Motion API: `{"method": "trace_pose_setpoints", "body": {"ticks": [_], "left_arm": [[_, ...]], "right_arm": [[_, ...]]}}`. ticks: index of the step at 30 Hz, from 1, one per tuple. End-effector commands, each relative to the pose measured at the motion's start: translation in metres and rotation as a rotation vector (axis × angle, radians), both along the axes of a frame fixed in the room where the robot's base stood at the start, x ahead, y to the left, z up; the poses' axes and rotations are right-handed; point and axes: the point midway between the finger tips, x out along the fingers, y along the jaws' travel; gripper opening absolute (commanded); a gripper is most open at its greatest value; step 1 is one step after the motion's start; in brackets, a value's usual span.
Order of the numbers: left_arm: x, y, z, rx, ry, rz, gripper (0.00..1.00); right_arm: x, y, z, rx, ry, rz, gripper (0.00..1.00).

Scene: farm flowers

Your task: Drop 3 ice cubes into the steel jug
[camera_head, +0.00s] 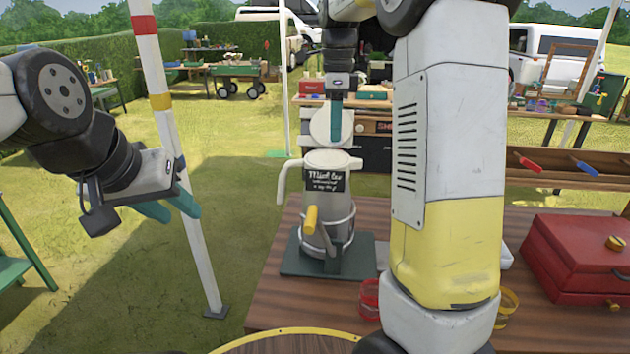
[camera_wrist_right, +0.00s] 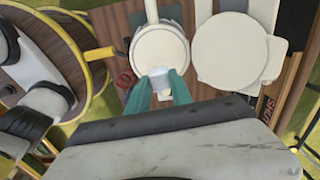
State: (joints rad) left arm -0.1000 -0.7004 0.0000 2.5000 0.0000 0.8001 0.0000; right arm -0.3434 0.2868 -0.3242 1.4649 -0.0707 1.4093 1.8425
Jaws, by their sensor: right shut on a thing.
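The pale steel jug (camera_head: 326,228) stands upright on a dark green base, with a black label on its front and a handle at its left. Its round mouth (camera_wrist_right: 150,42) shows in the right wrist view, with a pale round lid (camera_wrist_right: 230,50) beside it. My right gripper (camera_head: 337,135) points down above the jug. Its teal fingers are shut on a small whitish ice cube (camera_wrist_right: 160,77), which lies over the near edge of the mouth in the wrist view. The jug's contents cannot be made out. My left gripper (camera_head: 180,210) is open and empty, left of the jug.
A red case (camera_head: 580,258) sits on the table at the right. Red (camera_head: 369,298) and yellow (camera_head: 508,305) rings show beside my right arm, which hides much of the tabletop. A striped pole (camera_head: 185,190) stands beside my left gripper. A yellow lever (camera_head: 311,220) projects before the jug.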

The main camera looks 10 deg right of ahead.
Motion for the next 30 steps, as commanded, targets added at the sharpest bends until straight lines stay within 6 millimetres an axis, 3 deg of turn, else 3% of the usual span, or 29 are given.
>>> {"method": "trace_pose_setpoints", "body": {"ticks": [12,23,24,27,30], "left_arm": [[0.0,0.0,0.0,0.0,0.0,0.0,0.36],[0.0,0.0,0.0,0.0,0.001,0.0,0.36],[0.0,0.0,0.0,0.0,0.001,0.0,0.36],[0.0,0.0,0.0,0.0,0.0,0.0,0.36],[0.0,0.0,0.0,0.0,0.001,0.0,0.36]], "right_arm": [[0.0,0.0,-0.043,0.0,0.001,0.001,0.0],[0.0,0.0,-0.048,0.0,0.0,0.001,0.0],[0.0,0.0,-0.048,0.0,0.0,0.001,0.32],[0.0,0.0,-0.048,0.0,0.0,0.001,0.52],[0.0,0.0,-0.047,0.0,0.0,0.001,0.52]]}}
